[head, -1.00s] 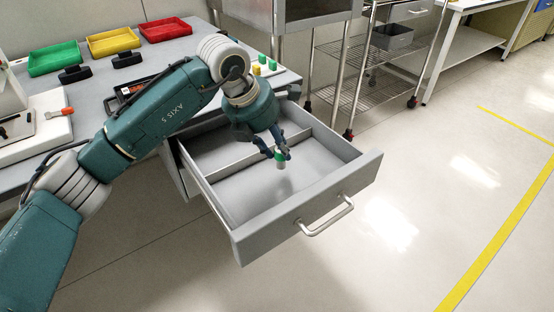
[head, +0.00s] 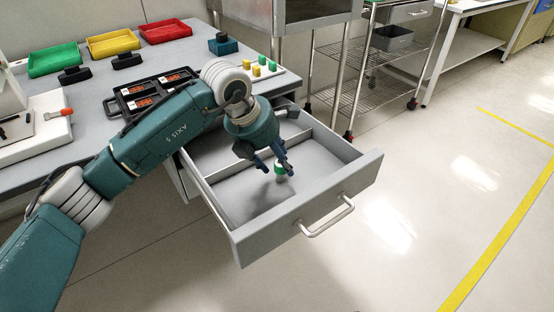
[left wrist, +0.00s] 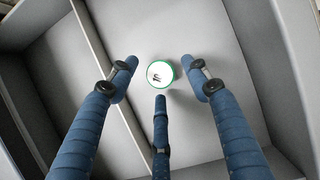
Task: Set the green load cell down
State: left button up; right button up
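The green load cell (head: 280,170) is a small white cylinder with a green rim. It appears to stand upright on the floor of the open drawer (head: 232,208), in the compartment nearer the handle. In the left wrist view the load cell (left wrist: 160,75) shows from above, with its green ring and a dark mark in the middle. My left gripper (head: 273,166) is just above and around it. Its three blue fingers (left wrist: 159,80) are spread, with gaps between the fingertips and the load cell. My right gripper is not in view.
A divider (head: 228,166) splits the drawer, and its walls stand close to my left gripper. On the bench are green (head: 55,59), yellow (head: 113,42) and red (head: 165,32) bins, a black tray (head: 150,92) and a white plate with pegs (head: 262,72). A wire cart stands behind.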

pick_arm(q)
jog(key=shift+a+r, duration=0.1)
jog(key=shift+r, duration=0.2)
jog(key=p+v, duration=0.1)
jog(key=v, duration=1)
jog(key=shift+r, duration=0.25)
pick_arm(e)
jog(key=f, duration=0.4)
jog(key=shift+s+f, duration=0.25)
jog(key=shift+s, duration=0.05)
pick_arm(q)
jog(key=shift+s+a, duration=0.15)
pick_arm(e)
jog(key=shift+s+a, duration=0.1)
